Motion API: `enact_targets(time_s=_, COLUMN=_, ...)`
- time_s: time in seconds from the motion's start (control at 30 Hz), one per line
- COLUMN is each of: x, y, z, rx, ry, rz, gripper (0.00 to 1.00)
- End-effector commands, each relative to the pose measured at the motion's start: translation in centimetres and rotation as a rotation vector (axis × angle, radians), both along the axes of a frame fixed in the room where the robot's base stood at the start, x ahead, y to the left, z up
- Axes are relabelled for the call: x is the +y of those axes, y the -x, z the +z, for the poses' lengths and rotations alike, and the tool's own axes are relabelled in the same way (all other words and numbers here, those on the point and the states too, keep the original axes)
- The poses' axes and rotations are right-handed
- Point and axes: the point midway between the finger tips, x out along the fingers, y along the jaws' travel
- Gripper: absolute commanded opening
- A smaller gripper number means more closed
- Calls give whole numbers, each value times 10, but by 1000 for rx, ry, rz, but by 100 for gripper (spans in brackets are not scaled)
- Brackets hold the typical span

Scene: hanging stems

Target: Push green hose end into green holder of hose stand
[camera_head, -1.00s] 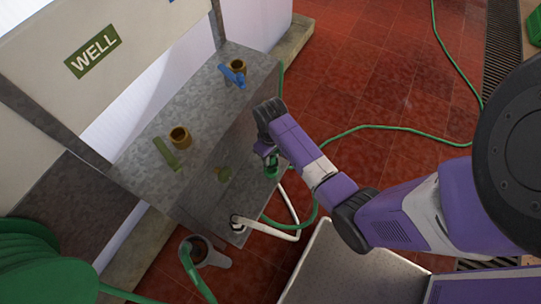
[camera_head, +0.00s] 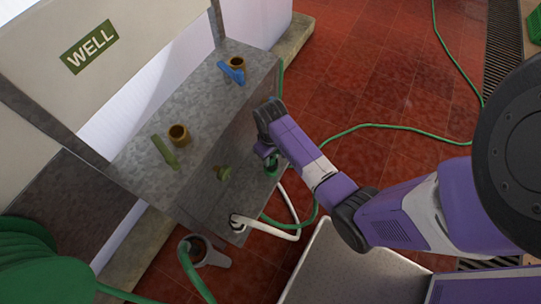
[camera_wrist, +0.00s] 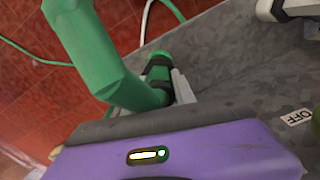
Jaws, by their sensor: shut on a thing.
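My gripper (camera_head: 269,162) is at the front right of the grey metal box. In the wrist view, my gripper (camera_wrist: 168,84) is shut on a green hose end (camera_wrist: 158,72) with dark bands. A thick green bent piece (camera_wrist: 98,55) lies close to the camera, left of the fingers. In the head view the hose end (camera_head: 271,160) is small and partly hidden by my gripper. I cannot make out a green holder or tell whether the hose end touches one.
The grey box (camera_head: 205,95) carries a blue valve (camera_head: 232,73), an olive valve (camera_head: 166,150) and a white hose (camera_head: 270,231). An olive nozzle (camera_head: 222,172) sits on its front. A grey ring-like container (camera_head: 214,259) and a green reel (camera_head: 35,262) stand lower left. Red floor is open behind.

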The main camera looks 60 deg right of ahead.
Motion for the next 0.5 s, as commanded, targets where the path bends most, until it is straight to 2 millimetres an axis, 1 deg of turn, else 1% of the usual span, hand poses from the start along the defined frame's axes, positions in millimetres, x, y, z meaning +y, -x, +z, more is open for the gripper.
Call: enact_targets(time_s=0.5, x=0, y=0, z=-17, rx=0, ry=0, rz=1, gripper=0)
